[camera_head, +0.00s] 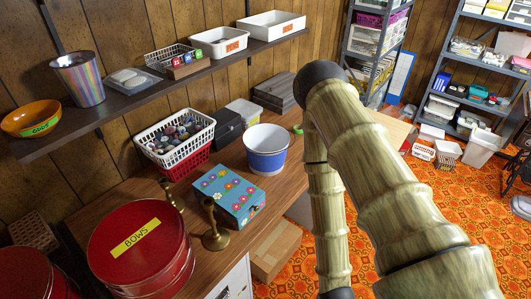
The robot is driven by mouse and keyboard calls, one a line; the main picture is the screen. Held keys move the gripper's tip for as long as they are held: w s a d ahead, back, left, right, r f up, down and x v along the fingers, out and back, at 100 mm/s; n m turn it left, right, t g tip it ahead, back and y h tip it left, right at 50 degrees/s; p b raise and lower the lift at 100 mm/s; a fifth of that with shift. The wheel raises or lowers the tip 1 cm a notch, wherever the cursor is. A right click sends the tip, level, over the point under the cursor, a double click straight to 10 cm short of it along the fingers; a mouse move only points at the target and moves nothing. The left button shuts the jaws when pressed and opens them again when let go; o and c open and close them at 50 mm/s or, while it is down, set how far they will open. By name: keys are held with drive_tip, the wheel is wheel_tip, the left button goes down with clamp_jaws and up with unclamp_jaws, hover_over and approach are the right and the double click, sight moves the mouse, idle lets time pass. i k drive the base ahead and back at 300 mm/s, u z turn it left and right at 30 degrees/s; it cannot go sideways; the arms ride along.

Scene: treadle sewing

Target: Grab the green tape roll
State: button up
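A small green item (297,130) shows on the wooden table (258,216), just right of the blue and white bucket and beside my arm. It may be the green tape roll, but it is too small and partly covered to be sure. No other green tape roll is clear to see. My arm rises from the lower right, bends at the top and comes down to the bottom edge. My gripper is outside the picture, so its state does not show.
The table holds a blue and white bucket (266,149), a flowered blue box (229,194), brass candlesticks (214,238), a white basket (175,140) and a red tin (140,250). A wall shelf (150,90) hangs above.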

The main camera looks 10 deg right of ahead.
sight(296, 127)
drive_tip(key=z, duration=1.15)
drive_tip(key=k, duration=0.55)
drive_tip(key=z, duration=0.65)
drive_tip(key=i, duration=1.75)
drive_tip(key=u, duration=0.95)
